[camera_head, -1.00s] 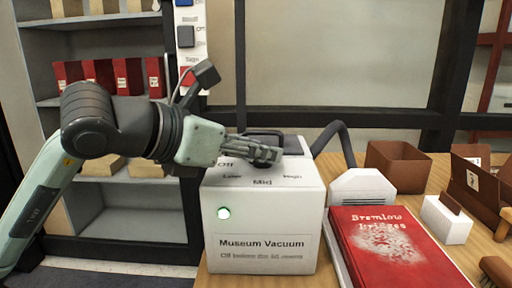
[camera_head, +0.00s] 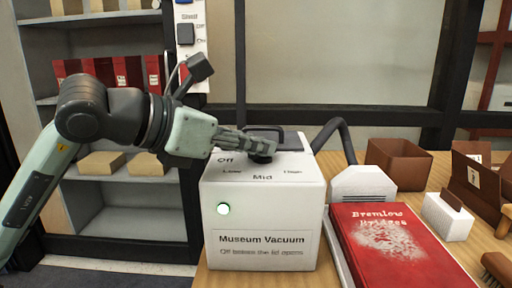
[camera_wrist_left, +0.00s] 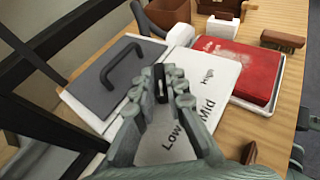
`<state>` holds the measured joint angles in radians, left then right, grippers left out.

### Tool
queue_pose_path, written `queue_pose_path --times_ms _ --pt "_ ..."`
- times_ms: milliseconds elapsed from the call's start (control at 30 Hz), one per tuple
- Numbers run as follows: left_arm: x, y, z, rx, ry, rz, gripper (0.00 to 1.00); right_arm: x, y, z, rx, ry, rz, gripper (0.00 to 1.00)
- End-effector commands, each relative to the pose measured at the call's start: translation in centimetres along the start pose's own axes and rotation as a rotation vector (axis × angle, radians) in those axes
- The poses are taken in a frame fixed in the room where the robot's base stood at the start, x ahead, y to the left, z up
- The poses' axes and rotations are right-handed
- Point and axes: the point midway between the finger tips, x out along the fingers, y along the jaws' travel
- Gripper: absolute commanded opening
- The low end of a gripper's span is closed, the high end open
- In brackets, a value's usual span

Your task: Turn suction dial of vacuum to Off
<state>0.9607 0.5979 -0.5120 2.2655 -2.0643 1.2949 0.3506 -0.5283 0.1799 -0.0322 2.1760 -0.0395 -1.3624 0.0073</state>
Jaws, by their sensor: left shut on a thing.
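My left gripper (camera_head: 264,146) reaches in from the left and is shut on the dial. In the left wrist view the dial (camera_wrist_left: 161,85) shows dark between the two fingers, partly hidden by them.
A grey lid with a handle (camera_wrist_left: 122,72) lies behind the dial. A hose (camera_head: 338,135) runs behind the vacuum. A red book (camera_head: 395,245), a white wedge-shaped block (camera_head: 362,184) and brown boxes (camera_head: 398,165) stand to the right. A shelf (camera_head: 130,210) is behind my arm.

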Motion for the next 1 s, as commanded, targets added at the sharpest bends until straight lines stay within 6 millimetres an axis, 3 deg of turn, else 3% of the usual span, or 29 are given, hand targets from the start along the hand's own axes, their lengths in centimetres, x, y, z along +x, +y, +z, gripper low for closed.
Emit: queue_pose_path --times_ms 400,1000 --pt "0.1 0.7 0.0 0.122 -0.001 -0.307 0.0 -3.1 0.7 0.1 0.0 0.01 0.023 0.4" --pt "0.3 1.0 0.2 0.258 -0.001 -0.622 0.0 -2.6 0.7 0.2 -0.002 0.002 0.02 0.4"
